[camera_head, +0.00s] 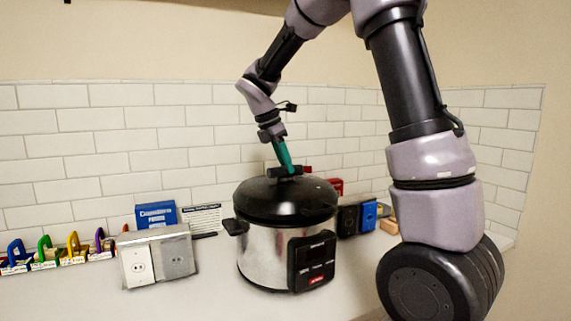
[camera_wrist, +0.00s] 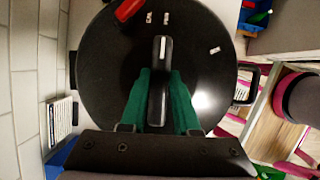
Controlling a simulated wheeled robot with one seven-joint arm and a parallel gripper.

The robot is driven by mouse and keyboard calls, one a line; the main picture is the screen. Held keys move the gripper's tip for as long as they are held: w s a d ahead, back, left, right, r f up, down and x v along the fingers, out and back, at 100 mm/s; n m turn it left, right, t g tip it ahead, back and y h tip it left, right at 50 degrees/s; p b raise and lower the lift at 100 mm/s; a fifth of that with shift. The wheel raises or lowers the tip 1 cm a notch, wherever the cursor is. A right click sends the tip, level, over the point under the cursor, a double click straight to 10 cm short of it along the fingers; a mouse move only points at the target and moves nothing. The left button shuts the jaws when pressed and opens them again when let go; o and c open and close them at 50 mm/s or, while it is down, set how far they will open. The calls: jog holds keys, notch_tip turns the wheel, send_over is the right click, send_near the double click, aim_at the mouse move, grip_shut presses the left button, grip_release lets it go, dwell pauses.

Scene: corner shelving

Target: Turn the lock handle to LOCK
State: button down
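The pressure cooker (camera_head: 262,255) stands on the counter with its black lid (camera_head: 262,205) on top. The dark lock handle (camera_head: 287,172) is on the lid; in the wrist view the handle (camera_wrist: 161,55) is a bar with a white line near its far end. That end points up the picture, near two small white marks at the lid's far edge. Another white mark (camera_wrist: 215,50) lies to the right. My gripper (camera_head: 284,160) reaches down from above. In the wrist view its green fingers (camera_wrist: 160,75) lie on either side of the handle; whether both touch it is unclear.
A red part (camera_wrist: 129,9) sits on the lid near its edge. A metal outlet box (camera_head: 157,256) and colored padlocks (camera_head: 60,250) stand left of the cooker. A blue box (camera_head: 156,214) is behind. Tiled walls (camera_head: 110,160) close off the back.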

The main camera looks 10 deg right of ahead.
jog(key=shift+m, duration=0.4)
jog(key=m+g, duration=0.1)
jog(key=m, duration=0.2)
jog(key=m+g, duration=0.1)
jog(key=m, duration=0.1)
jog(key=shift+m+g, duration=0.3)
jog(key=shift+m, duration=0.1)
jog(key=m, duration=0.2)
jog(key=m+g+y, duration=0.1)
jog(key=m, duration=0.2)
jog(key=shift+g, duration=0.3)
jog(key=shift+m, duration=0.3)
jog(key=c, duration=0.6)
grip_release()
jog(key=shift+c, duration=0.2)
jog(key=v, duration=1.1)
